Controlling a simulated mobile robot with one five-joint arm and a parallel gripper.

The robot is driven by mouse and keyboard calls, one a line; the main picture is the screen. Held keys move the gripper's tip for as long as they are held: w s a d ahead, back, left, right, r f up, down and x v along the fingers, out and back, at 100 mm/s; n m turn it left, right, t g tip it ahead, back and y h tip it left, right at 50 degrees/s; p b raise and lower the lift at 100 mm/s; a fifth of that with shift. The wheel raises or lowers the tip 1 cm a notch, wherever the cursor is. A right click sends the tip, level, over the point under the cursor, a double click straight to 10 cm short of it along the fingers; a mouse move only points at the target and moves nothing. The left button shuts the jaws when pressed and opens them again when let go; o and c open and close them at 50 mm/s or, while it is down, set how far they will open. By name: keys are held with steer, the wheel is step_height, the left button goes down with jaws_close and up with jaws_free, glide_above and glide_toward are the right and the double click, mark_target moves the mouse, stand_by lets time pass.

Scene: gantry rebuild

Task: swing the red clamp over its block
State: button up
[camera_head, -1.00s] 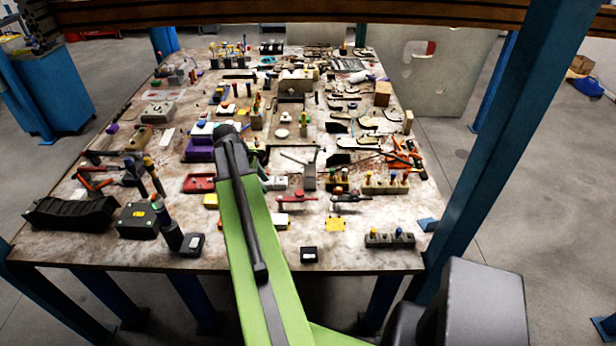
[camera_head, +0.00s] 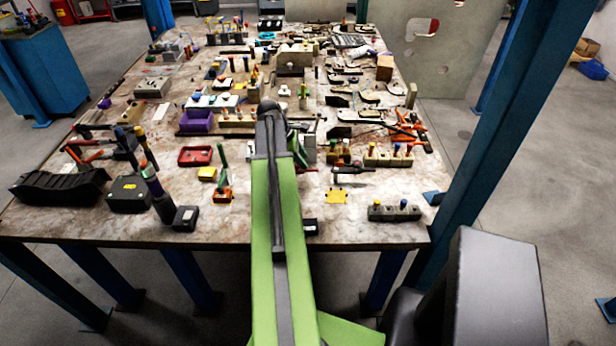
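The red clamp is mostly hidden behind my green arm; only a small red end of it (camera_head: 311,168) shows just right of the arm. Its block cannot be made out. My arm reaches forward over the middle of the bench, its dark end joint above the rows of parts. My gripper does not show beyond that joint, so its distance to the clamp cannot be told. A similar dark clamp (camera_head: 352,170) lies to the right of the red one.
The bench (camera_head: 380,232) is crowded. A blue post (camera_head: 480,150) stands at the right edge.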

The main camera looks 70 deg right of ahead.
mark_target(309, 170)
steer(key=b+x, duration=0.3)
steer(key=x, duration=0.2)
steer(key=shift+f, duration=0.15)
jaws_close()
stand_by(1.2)
steer(key=shift+w+d, duration=0.15)
